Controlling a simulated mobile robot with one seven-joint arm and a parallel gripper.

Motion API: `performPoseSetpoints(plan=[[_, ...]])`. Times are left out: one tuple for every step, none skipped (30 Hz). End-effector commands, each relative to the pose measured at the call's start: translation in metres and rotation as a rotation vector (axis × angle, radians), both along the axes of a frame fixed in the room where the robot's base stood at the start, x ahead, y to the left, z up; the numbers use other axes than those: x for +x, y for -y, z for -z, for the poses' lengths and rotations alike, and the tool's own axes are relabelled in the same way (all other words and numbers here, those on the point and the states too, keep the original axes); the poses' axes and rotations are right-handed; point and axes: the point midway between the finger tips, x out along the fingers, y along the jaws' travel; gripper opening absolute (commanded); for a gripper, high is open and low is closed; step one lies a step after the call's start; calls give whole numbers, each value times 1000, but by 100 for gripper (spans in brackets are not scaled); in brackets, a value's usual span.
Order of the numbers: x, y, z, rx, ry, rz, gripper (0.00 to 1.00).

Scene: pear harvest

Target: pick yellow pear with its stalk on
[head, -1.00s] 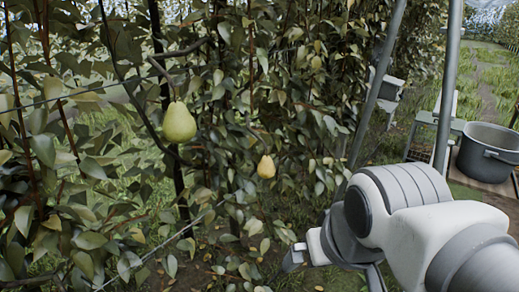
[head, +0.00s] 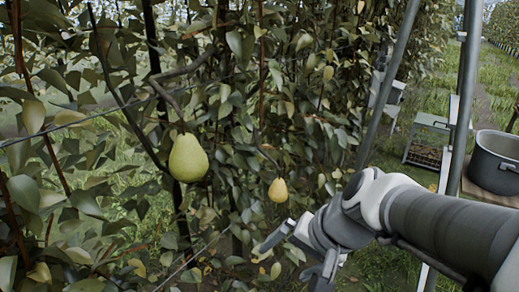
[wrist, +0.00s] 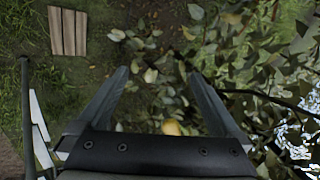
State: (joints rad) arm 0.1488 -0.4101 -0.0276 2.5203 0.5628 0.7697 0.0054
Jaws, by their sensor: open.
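The small yellow pear (head: 278,190) hangs from a thin dark stalk among the leaves, near the middle of the head view. In the wrist view a yellow patch that looks like this pear (wrist: 172,128) shows just past the gripper's palm, between the fingers, partly hidden. My gripper (head: 290,264) is open and empty, below and slightly right of the yellow pear in the head view, apart from it. Its two spread fingers also show in the wrist view (wrist: 158,75). A larger green pear (head: 188,158) hangs to the left.
Leafy branches and thin wires surround the pears. A slanted metal pole (head: 388,85) and an upright one (head: 462,110) stand to the right. A grey pot (head: 496,160) stands at the far right, with a crate (head: 424,150) behind. A slatted board (wrist: 68,31) lies on the grass.

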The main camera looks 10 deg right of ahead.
Motion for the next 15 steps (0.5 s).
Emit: performPoseSetpoints(plan=[[9,2,5,75,-39,90,100],[15,2,8,118,-56,144,100],[23,4,13,175,-77,219,100],[29,7,16,215,-93,277,100],[29,5,14,275,-136,326,100],[31,4,15,355,-184,399,100],[37,7,19,433,-208,493,100],[42,11,19,508,-235,581,100],[50,16,18,607,-270,691,100],[56,21,16,683,-294,772,100],[62,26,15,759,-318,850,100],[70,35,12,860,-345,951,100],[76,42,10,933,-363,1021,100],[81,49,8,1003,-378,1086,100],[88,60,6,1091,-393,1165,100]])
